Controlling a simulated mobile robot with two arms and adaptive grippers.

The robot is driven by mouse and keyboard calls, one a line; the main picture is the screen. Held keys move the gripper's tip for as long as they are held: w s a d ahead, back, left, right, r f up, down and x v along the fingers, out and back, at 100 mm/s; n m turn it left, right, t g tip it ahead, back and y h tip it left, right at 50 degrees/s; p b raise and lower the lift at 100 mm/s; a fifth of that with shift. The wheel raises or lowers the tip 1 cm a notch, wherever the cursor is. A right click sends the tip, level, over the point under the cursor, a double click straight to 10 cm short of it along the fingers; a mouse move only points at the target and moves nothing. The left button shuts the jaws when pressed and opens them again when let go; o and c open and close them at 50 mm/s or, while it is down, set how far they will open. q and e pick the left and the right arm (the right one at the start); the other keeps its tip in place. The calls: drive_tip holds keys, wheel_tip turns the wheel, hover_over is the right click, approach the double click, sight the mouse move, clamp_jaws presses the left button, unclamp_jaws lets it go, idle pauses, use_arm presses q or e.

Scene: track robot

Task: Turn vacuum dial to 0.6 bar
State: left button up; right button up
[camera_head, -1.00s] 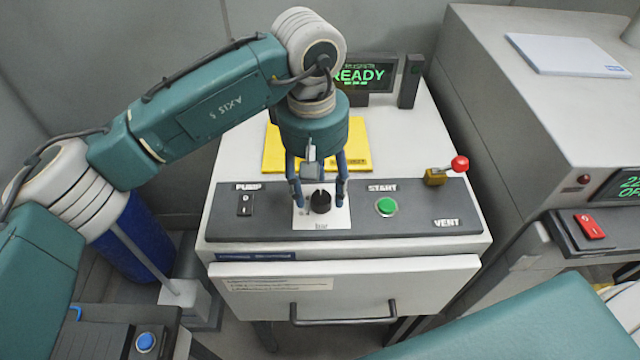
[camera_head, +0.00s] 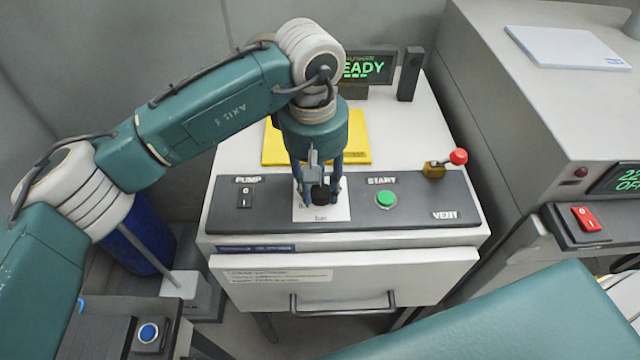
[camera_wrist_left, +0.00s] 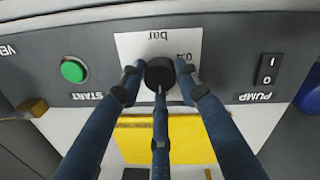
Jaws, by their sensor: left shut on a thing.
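The black vacuum dial (camera_head: 320,194) sits on a white scale plate (camera_head: 336,212) marked "bar" on the dark control panel. My left gripper (camera_head: 320,190) points down at the panel and is shut on the dial. In the left wrist view the dial (camera_wrist_left: 159,74) lies between the blue fingertips (camera_wrist_left: 158,78). The dial's pointer and most scale numbers are hidden by the fingers or too small to read. My right gripper is not in view; a teal surface fills the lower right corner.
On the panel are the PUMP switch (camera_head: 245,197), the green START button (camera_head: 385,199) and a red-knobbed VENT lever (camera_head: 457,157). A yellow sheet (camera_head: 355,140) lies behind the panel. The display (camera_head: 368,68) shows green text, partly hidden. A grey machine (camera_head: 530,110) stands at right.

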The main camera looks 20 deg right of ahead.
use_arm(q)
drive_tip(key=shift+b, duration=0.3)
drive_tip(key=shift+w+f+n+b, duration=0.1)
drive_tip(key=shift+n+b, duration=0.6)
drive_tip(key=shift+b, duration=0.15)
drive_tip(key=n+b, duration=0.5)
drive_tip(key=b, duration=0.1)
drive_tip(key=shift+b, duration=0.3)
drive_tip(key=shift+c, duration=0.2)
drive_tip(key=shift+n+b, duration=1.05)
drive_tip(key=shift+n, duration=0.15)
drive_tip(key=shift+n+t+b, duration=0.3)
drive_tip(key=shift+n+b, duration=0.5)
drive_tip(key=shift+n, duration=0.5)
drive_tip(key=shift+r, duration=0.2)
drive_tip(key=shift+n, duration=0.3)
